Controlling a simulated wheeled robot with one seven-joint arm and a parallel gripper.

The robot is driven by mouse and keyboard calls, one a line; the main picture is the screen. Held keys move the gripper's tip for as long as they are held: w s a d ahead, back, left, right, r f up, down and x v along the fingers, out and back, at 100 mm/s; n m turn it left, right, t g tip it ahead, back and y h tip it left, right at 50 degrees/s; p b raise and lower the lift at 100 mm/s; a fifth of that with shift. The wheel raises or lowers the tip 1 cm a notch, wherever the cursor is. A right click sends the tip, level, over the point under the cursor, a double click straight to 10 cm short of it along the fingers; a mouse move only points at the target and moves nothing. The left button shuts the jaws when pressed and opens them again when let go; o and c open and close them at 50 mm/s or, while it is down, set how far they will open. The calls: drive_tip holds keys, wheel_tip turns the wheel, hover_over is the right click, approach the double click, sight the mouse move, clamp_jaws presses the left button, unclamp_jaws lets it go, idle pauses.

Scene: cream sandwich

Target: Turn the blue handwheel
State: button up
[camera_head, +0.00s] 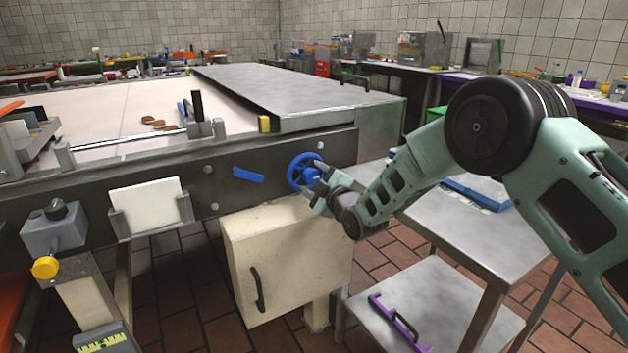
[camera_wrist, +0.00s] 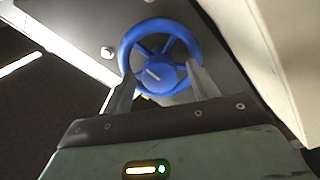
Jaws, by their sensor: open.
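The blue handwheel (camera_head: 306,172) is mounted on the dark side panel of the long machine. It has a round rim, spokes and a central hub, and it fills the upper middle of the wrist view (camera_wrist: 160,58). My gripper (camera_head: 322,190) is at the wheel's lower right in the head view. In the wrist view my gripper's two fingers (camera_wrist: 160,88) are spread apart on either side of the wheel's lower part, with the hub between them. The fingertips overlap the rim in the picture; I cannot tell whether they touch it.
A blue lever (camera_head: 248,175) sits on the panel left of the wheel. A cream box (camera_head: 285,262) with a dark handle hangs below. A metal cart (camera_head: 468,240) stands at the right, under my arm, with a purple-and-black handled item (camera_head: 399,322) on its lower shelf.

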drive_tip(key=shift+w+a, duration=0.1)
drive_tip(key=shift+w, duration=0.05)
drive_tip(key=c, duration=1)
drive_tip(key=shift+m, duration=0.3)
